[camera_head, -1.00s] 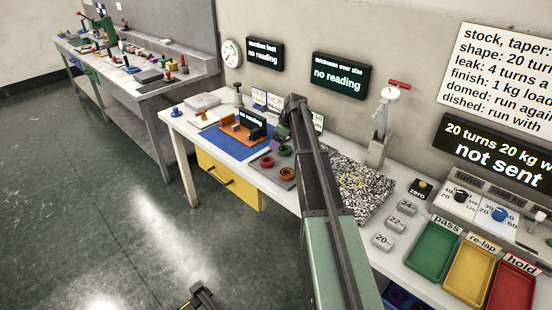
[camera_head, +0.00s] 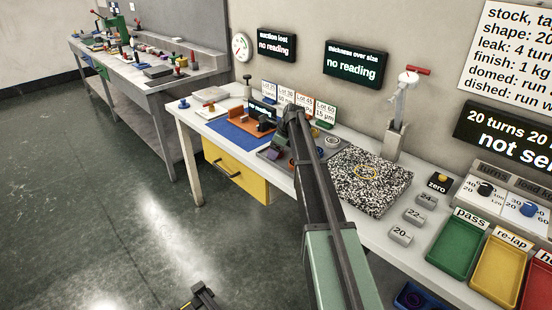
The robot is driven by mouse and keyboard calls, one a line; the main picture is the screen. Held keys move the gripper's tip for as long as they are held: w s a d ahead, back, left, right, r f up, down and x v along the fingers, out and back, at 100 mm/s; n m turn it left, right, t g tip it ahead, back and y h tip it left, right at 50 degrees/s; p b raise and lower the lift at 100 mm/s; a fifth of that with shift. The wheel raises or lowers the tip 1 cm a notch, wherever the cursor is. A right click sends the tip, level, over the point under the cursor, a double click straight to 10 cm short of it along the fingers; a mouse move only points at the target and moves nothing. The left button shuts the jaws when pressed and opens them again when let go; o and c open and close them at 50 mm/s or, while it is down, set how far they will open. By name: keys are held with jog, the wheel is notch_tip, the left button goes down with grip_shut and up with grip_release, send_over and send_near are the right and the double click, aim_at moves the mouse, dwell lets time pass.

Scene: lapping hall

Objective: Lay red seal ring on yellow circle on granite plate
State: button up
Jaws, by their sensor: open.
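The granite plate (camera_head: 392,196) is speckled black and white and lies on the bench right of my arm. The yellow circle (camera_head: 366,172) is a thin ring outline on its top, and the circle looks bare. My gripper (camera_head: 279,141) is over the grey ring tray (camera_head: 270,154), left of the plate. It is small, dark and mostly hidden behind my arm. It is open, and I see nothing held in it. My arm crosses the tray, and I cannot make out the red seal ring clearly behind it.
A blue mat (camera_head: 232,135) with an orange fixture lies left of the tray. A column gauge (camera_head: 398,118) with a red handle stands behind the plate. Grey blocks (camera_head: 413,216) and green (camera_head: 468,247) and yellow (camera_head: 497,266) bins are to the right. Lot cards (camera_head: 305,107) stand behind the tray.

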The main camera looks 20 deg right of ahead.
jog(key=c, duration=0.8)
jog(key=shift+r, duration=0.15)
notch_tip(320, 180, up, 20)
jog(key=p, duration=2)
